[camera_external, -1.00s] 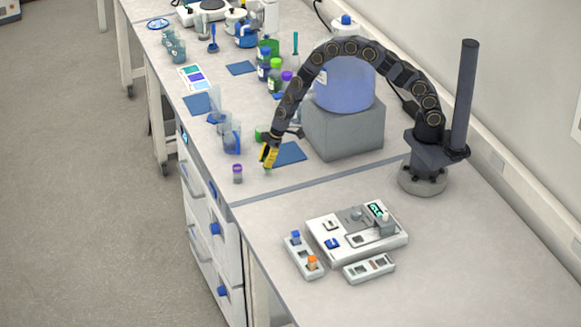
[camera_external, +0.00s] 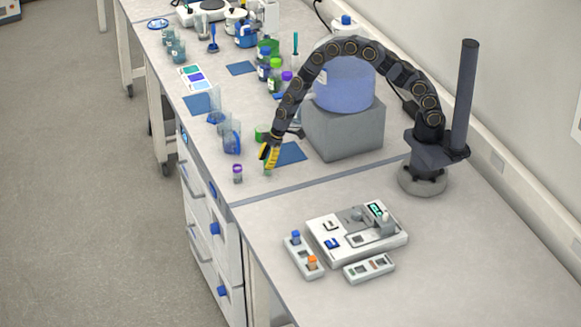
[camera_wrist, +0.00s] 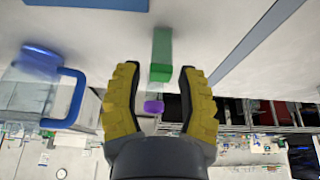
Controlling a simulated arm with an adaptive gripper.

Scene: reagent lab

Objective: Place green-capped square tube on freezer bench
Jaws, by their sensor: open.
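The green-capped square tube (camera_external: 267,171) stands on the far bench, just under my gripper (camera_external: 269,158) and partly hidden by it. In the wrist view the green tube (camera_wrist: 161,55) shows between the two yellow fingertips of my gripper (camera_wrist: 157,72), with space on both sides. The fingers are open and not closed on it. A purple-capped tube (camera_external: 237,173) stands a little to the left; a purple cap (camera_wrist: 153,106) also shows between the fingers in the wrist view. No label shows which bench is the freezer bench.
A blue mat (camera_external: 290,153) lies right of my gripper, before a grey block (camera_external: 345,130) bearing a large blue bottle (camera_external: 345,88). The nearer bench (camera_external: 450,285) holds a white instrument (camera_external: 350,243) and small racks (camera_external: 304,257). Its front right is clear.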

